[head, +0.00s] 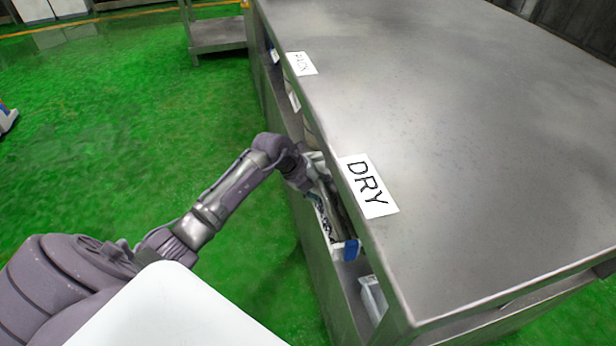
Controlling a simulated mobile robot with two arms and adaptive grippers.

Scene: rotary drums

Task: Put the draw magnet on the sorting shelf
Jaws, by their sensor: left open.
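A steel bench with a shelf below its top (480,140) fills the right side; signs on its front edge read DRY (367,186) and, farther back, what looks like PACK (300,63). I cannot tell if it is the sorting shelf. My left arm reaches from the lower left to the opening under the DRY sign. My left gripper (328,200) is there, open, over a pale bin (325,224), its fingertips partly hidden by the bin and the bench edge. I cannot pick out the draw magnet. My right gripper is out of view.
A blue piece (350,250) shows at the bin's near end. Another pale container (373,298) sits nearer on the shelf. A low metal stand (217,36) is at the back. The green floor (110,130) at left is mostly clear.

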